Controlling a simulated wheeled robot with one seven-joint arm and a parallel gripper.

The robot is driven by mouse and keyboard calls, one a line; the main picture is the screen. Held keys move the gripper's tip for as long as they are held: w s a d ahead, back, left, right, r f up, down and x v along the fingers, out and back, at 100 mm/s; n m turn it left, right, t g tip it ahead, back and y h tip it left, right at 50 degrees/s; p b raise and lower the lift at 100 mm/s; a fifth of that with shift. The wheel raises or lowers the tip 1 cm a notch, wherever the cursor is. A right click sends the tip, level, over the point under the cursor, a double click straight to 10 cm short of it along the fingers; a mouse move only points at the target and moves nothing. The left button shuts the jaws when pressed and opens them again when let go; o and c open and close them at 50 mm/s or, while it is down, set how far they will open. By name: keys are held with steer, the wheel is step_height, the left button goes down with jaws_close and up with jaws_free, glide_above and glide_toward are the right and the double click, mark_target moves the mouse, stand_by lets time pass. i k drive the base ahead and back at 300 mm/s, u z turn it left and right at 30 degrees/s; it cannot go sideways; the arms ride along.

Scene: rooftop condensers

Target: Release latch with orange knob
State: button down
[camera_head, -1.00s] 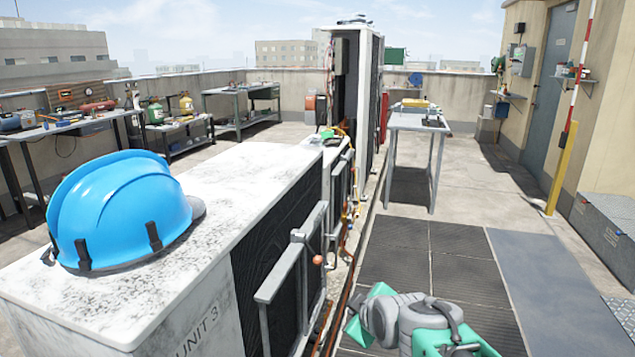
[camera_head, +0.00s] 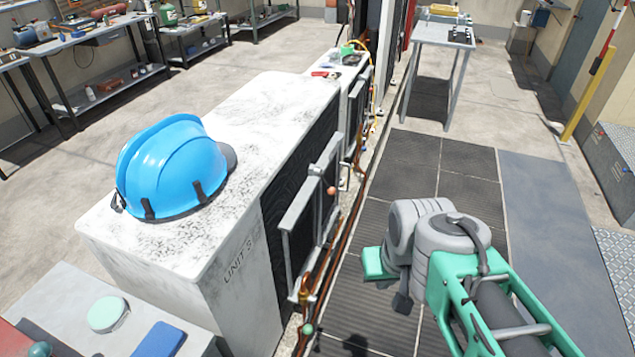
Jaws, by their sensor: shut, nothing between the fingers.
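The orange knob (camera_head: 331,190) is a small round ball on a grey metal latch frame (camera_head: 300,215) on the black side of the white unit marked UNIT 3 (camera_head: 225,290). The knob is in plain view. My arm comes in from the lower right, and its wrist is folded to the right of the frame. My gripper (camera_head: 403,303) shows only as a small dark part below the wrist. It is shut and empty, apart from the knob, lower in the picture and to its right.
A blue hard hat (camera_head: 172,165) sits on the unit. Copper pipes (camera_head: 345,235) run along its base. A grey surface with a green-lidded tin (camera_head: 107,313) is at the lower left. A metal table (camera_head: 445,35) stands behind. Dark mats (camera_head: 405,160) leave free floor right of the unit.

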mark_target(318, 172)
steer(key=u, duration=2.55)
steer(key=k, duration=0.9)
steer(key=z, duration=1)
steer(key=i, duration=0.5)
